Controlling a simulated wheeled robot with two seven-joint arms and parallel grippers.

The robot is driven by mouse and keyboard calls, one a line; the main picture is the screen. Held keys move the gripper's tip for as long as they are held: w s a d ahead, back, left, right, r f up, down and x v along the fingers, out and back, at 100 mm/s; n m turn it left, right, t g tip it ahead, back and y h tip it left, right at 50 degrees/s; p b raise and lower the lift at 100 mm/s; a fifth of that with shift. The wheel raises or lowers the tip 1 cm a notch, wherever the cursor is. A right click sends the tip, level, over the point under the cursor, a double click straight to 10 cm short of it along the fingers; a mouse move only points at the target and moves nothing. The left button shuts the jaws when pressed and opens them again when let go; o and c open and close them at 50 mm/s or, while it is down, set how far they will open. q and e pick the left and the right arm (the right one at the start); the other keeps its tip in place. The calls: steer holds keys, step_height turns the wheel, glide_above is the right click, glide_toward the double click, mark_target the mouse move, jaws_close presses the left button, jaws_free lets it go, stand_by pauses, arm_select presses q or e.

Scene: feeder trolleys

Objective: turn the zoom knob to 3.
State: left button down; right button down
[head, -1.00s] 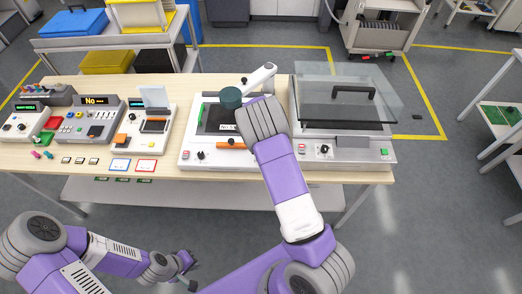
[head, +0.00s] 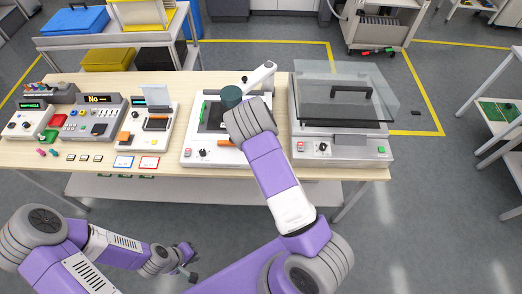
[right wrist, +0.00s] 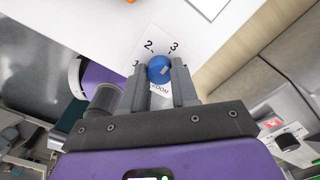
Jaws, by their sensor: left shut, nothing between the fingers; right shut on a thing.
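The zoom knob (right wrist: 159,69) is blue and sits on a white panel with the printed numerals 1, 2 and 3 around it. A pale mark shows on the knob, but I cannot tell which numeral it points to. My right gripper (right wrist: 160,74) has its fingers on either side of the knob and is shut on it. In the head view my right arm hides the knob and the fingers, over the white station (head: 192,128) with a dark green cylinder (head: 231,97). My left gripper (head: 191,275) is shut and empty, low in front of the table.
A machine with a clear lid (head: 345,90) stands right of the station. A small device with an orange button (head: 124,138) and other control boxes (head: 97,116) stand left. Floor is free before the table (head: 380,174).

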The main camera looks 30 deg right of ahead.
stand_by(0.3)
steer(key=c, duration=0.9)
jaws_free()
steer(key=shift+o, duration=0.2)
steer(key=shift+r, duration=0.1)
step_height(320, 180, up, 8)
steer(key=shift+f+p, duration=0.25)
steer(key=shift+p, duration=0.05)
